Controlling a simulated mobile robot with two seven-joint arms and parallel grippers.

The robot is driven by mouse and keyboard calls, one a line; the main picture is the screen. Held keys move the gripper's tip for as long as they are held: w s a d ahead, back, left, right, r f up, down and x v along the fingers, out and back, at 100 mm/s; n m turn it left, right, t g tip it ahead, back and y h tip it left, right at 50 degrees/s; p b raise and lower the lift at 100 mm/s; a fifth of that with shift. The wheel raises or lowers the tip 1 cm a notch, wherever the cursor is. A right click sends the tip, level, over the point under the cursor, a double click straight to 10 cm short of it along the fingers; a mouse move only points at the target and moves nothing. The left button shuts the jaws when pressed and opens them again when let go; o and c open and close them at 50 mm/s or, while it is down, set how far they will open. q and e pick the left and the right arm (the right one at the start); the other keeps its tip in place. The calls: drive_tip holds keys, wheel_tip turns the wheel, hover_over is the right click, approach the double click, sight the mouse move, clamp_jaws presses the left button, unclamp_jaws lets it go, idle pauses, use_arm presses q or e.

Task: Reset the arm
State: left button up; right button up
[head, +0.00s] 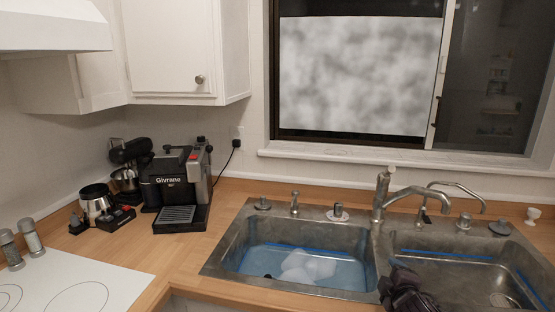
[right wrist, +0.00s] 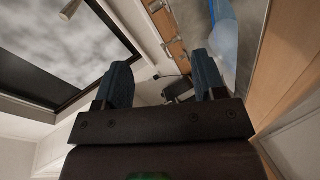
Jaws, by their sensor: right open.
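My right gripper (head: 408,290) shows at the bottom of the head view, in front of the right sink basin, partly cut off by the frame edge. In the right wrist view its two blue-black fingers (right wrist: 163,78) stand apart with nothing between them, so it is open and empty. My left gripper and left arm are not in either view.
A double metal sink (head: 213,262) with a tall faucet (head: 381,195) lies near the right gripper; its left basin holds blue water and whitish shapes. A coffee machine (head: 178,185), salt and pepper shakers (head: 31,237) and a white cooktop (head: 75,275) are left. Some wooden counter (head: 222,205) is clear.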

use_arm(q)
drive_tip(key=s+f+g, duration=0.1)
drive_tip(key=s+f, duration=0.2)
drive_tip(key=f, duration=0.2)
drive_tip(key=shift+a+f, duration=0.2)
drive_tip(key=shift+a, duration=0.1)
use_arm(e)
drive_tip(key=s+f+m+g, duration=0.1)
drive_tip(key=s+f+m, duration=0.3)
drive_tip(key=s, duration=0.6)
drive_tip(key=s+f+m+g+y, duration=0.1)
drive_tip(key=s+f+m, duration=0.3)
drive_tip(key=s+f, duration=0.3)
drive_tip(key=s+f+m+g, duration=0.1)
drive_tip(key=s+f+m, duration=0.3)
drive_tip(key=s, duration=1)
wheel_tip(320, 180, down, 3)
drive_tip(key=shift+a+r, duration=0.2)
drive_tip(key=shift+a, duration=0.15)
